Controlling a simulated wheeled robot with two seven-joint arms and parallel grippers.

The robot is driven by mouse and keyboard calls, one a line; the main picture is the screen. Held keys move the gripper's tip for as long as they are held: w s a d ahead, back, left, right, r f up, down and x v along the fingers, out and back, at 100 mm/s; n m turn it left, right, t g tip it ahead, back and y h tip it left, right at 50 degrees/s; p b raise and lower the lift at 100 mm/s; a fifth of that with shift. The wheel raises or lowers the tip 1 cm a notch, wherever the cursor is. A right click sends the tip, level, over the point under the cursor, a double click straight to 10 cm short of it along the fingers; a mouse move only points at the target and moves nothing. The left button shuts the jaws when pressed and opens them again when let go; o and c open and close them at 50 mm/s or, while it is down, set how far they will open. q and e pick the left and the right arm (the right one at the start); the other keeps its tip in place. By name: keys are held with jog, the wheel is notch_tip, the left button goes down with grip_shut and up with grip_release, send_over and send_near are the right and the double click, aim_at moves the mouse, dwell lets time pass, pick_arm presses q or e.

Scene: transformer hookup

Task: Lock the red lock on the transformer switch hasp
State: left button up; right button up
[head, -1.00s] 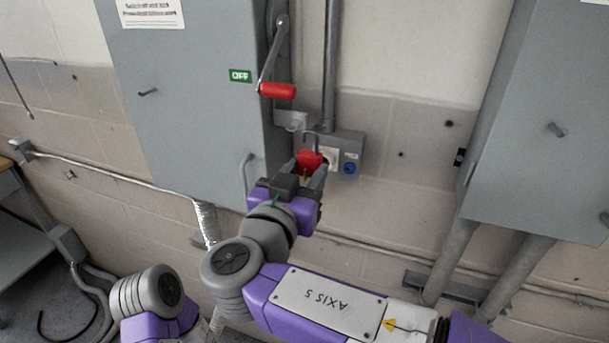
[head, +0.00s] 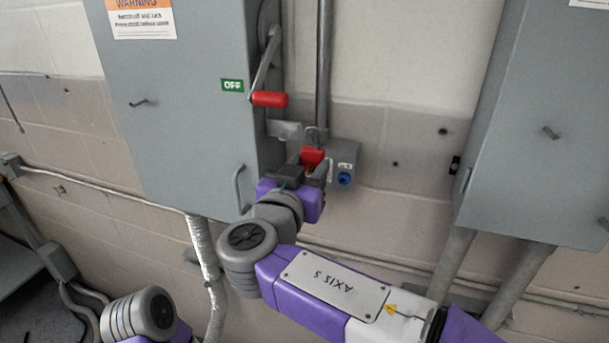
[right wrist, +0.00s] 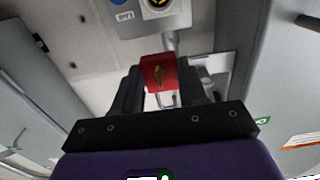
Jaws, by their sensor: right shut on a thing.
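The red lock (head: 311,157) has a red body with a grey shackle on its upper side. My right gripper (head: 312,166) is shut on the lock body. The lock also shows between the fingers in the right wrist view (right wrist: 159,73), with a brass-coloured part on its face. The hasp (head: 284,130) is a grey metal tab on the right side of the switch box, just left of the shackle in the head view. I cannot tell whether the shackle passes through it. My left gripper is out of view.
The grey switch box (head: 180,110) has a red-handled lever (head: 269,98) pointing down beside a green OFF label (head: 232,85). A small grey box with a blue button (head: 344,179) is right of the lock. Another grey cabinet (head: 540,130) stands at right.

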jog(key=shift+w+d, duration=0.2)
jog(key=shift+w, duration=0.35)
jog(key=shift+w+a+b, duration=0.15)
jog(key=shift+w+a, duration=0.1)
jog(key=shift+a, duration=0.55)
jog(key=shift+w+a+b, duration=0.15)
jog(key=shift+w+a, duration=0.05)
jog(key=shift+a, duration=0.6)
jog(key=shift+b, duration=0.45)
jog(key=shift+a, duration=0.15)
jog(key=shift+w+a, duration=0.2)
jog(key=shift+a, duration=0.15)
